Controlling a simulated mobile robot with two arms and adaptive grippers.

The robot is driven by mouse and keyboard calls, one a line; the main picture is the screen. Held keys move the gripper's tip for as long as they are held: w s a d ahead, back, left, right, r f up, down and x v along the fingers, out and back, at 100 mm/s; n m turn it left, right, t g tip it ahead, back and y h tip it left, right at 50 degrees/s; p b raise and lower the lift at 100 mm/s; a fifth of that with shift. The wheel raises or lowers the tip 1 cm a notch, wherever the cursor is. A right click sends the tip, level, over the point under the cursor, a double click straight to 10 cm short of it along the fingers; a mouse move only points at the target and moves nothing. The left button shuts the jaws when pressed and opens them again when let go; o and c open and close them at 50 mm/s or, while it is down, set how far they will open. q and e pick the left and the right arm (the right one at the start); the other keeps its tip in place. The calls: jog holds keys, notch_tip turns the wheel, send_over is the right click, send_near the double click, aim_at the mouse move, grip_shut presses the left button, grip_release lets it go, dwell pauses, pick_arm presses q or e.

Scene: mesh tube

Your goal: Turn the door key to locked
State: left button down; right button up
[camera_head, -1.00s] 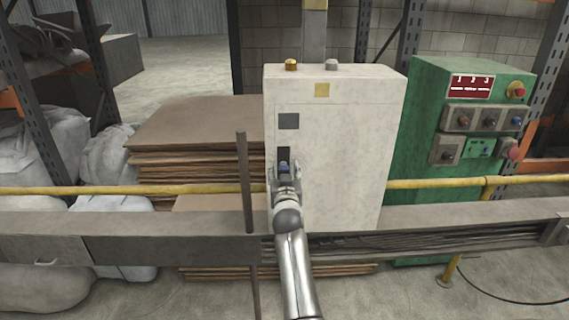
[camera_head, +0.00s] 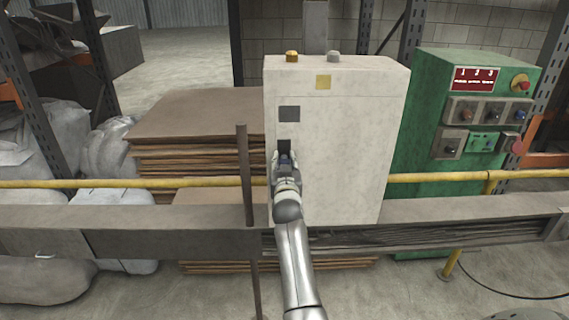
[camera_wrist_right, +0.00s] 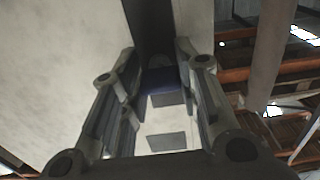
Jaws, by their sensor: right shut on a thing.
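A white cabinet (camera_head: 345,150) stands behind the grey rail, with a dark lock plate (camera_head: 284,146) low on its left side. My right gripper (camera_head: 285,163) is at this plate and shut on the door key, whose blue part shows between the fingers in the right wrist view (camera_wrist_right: 163,80). My gripper hides most of the key in the head view, so I cannot tell its turn angle. In the right wrist view, the two fingers stand on either side of the blue part, against a dark strip. My left gripper is out of view.
A grey rail (camera_head: 150,230) and a yellow bar (camera_head: 430,177) run across the front. A dark upright post (camera_head: 245,175) stands just left of my right arm. Stacked cardboard (camera_head: 190,120) is left of the cabinet. A green control box (camera_head: 425,120) stands to the right.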

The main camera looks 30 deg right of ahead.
jog(key=shift+n, duration=0.7)
jog(key=n, duration=0.8)
jog(key=shift+p, duration=0.4)
jog(key=n+p, duration=0.1)
jog(key=n, duration=0.3)
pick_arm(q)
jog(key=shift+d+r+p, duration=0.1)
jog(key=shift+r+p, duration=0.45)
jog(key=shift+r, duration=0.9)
pick_arm(e)
jog(key=shift+n, duration=2.1)
jog(key=shift+c, duration=0.4)
